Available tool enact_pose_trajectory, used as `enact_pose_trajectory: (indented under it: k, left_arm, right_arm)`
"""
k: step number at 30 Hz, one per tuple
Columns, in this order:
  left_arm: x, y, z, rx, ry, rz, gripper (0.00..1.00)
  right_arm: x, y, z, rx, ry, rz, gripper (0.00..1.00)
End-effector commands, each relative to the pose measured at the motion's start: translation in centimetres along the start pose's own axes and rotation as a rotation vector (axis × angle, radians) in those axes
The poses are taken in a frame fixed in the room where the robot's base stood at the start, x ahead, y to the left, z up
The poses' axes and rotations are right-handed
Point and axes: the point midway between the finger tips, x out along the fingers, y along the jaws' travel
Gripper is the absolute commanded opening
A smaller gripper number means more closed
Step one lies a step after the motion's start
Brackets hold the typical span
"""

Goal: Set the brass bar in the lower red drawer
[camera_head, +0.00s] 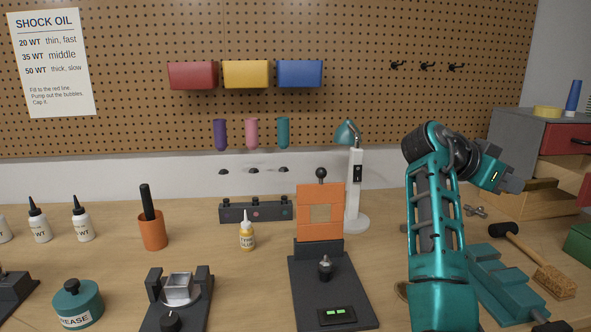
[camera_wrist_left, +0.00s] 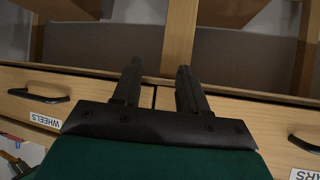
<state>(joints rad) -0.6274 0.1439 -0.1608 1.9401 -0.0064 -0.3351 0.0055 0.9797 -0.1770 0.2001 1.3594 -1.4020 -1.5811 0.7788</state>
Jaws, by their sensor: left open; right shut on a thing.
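A grey cabinet (camera_head: 515,128) stands at the far right with a red upper drawer (camera_head: 563,140). The lower red drawer (camera_head: 586,188) appears pulled out, with its pale wooden side (camera_head: 550,206) showing; the picture's edge cuts it off. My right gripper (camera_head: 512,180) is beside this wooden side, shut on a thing. A small brown-gold piece just past its fingertips looks like the brass bar (camera_head: 541,184), partly hidden. My left gripper (camera_wrist_left: 160,88) is open and empty in the left wrist view, in front of wooden drawers, and is outside the head view.
A mallet (camera_head: 535,262) and a teal vise-like tool (camera_head: 500,285) lie below the right gripper. A white lamp (camera_head: 355,190) and an orange-topped stand (camera_head: 320,215) are left of my right arm. Wooden drawer fronts, one labelled WHEELS (camera_wrist_left: 44,121), face the left gripper.

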Motion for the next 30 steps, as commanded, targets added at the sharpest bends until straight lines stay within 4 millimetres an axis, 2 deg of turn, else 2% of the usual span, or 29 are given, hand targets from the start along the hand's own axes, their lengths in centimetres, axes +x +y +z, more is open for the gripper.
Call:
enact_pose_trajectory:
  k: [1, 4, 7, 10, 17, 24, 30]
  left_arm:
    - [-0.1, 0.0, -0.1, 0.000, -0.001, 0.000, 0.43]
    - [-0.2, 0.0, -0.3, 0.000, -0.002, 0.000, 0.43]
    - [-0.3, 0.0, -0.4, 0.000, -0.002, 0.001, 0.43]
    - [-0.4, 0.1, -0.5, 0.000, -0.002, 0.001, 0.43]
    - [-0.6, 0.1, -0.8, -0.001, -0.002, 0.002, 0.43]
    - [-0.7, 0.1, -1.0, -0.001, -0.001, 0.003, 0.43]
    - [-0.7, 0.1, -1.2, 0.000, 0.001, 0.003, 0.43]
  right_arm:
    - [1.4, 0.7, 0.6, -0.015, 0.008, -0.026, 0.00]
    - [2.7, 1.4, 1.9, -0.059, 0.010, -0.130, 0.00]
    - [2.7, 1.7, 3.6, -0.113, 0.011, -0.256, 0.00]
    - [1.9, 2.0, 5.7, -0.174, 0.011, -0.397, 0.00]
    - [-2.6, 3.4, 12.4, -0.326, 0.007, -0.752, 0.00]
    - [-8.6, 7.1, 19.9, -0.464, -0.001, -1.090, 0.00]
    - [-12.2, 10.1, 23.6, -0.525, -0.003, -1.259, 0.00]
